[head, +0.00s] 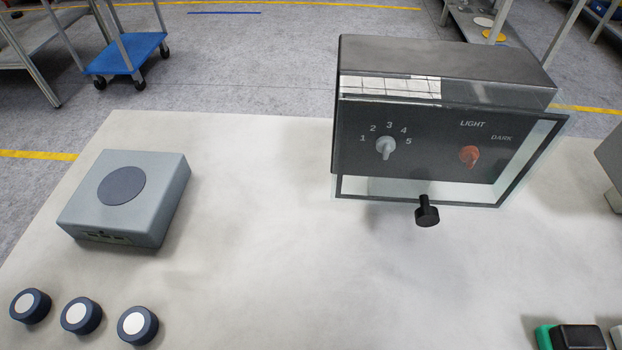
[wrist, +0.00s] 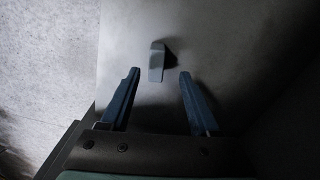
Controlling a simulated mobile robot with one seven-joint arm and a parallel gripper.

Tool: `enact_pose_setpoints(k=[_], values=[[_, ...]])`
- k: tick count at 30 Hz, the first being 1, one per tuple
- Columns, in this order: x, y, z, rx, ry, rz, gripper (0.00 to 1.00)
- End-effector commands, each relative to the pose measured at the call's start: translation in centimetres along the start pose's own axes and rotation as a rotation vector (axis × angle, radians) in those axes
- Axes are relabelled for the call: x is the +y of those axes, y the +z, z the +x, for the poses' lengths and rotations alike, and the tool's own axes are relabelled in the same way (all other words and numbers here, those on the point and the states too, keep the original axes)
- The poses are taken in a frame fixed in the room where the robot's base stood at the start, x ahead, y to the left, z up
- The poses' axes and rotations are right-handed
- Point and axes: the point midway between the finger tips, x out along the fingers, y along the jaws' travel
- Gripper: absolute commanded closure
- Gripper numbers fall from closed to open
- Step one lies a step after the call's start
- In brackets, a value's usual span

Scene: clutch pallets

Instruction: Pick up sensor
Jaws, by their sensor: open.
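My gripper (wrist: 160,75) shows only in the wrist view, with its two blue fingers apart and nothing held between them. A small grey upright block (wrist: 156,62), possibly the sensor, is between and just ahead of the fingertips, apart from both. It stands out from a grey surface (wrist: 210,45) and casts a dark shadow to its right. I cannot tell whether it is the sensor. No part in the head view is marked as a sensor.
On the pale table (head: 260,250) are a grey-blue box with a round disc (head: 125,195), several dark blue round pucks with white tops (head: 137,325), and a black control box (head: 440,65) with a glass front and knobs. A black and green item (head: 578,337) is at the lower right. The table's middle is clear.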

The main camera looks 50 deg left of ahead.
Motion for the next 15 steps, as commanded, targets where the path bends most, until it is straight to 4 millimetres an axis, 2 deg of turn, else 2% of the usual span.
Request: enact_pose_setpoints(k=[9,15], values=[[0.5,0.2,4.7,-0.001,0.001,-0.001,0.38],[0.5,0.2,5.6,0.000,-0.001,-0.001,0.38]])
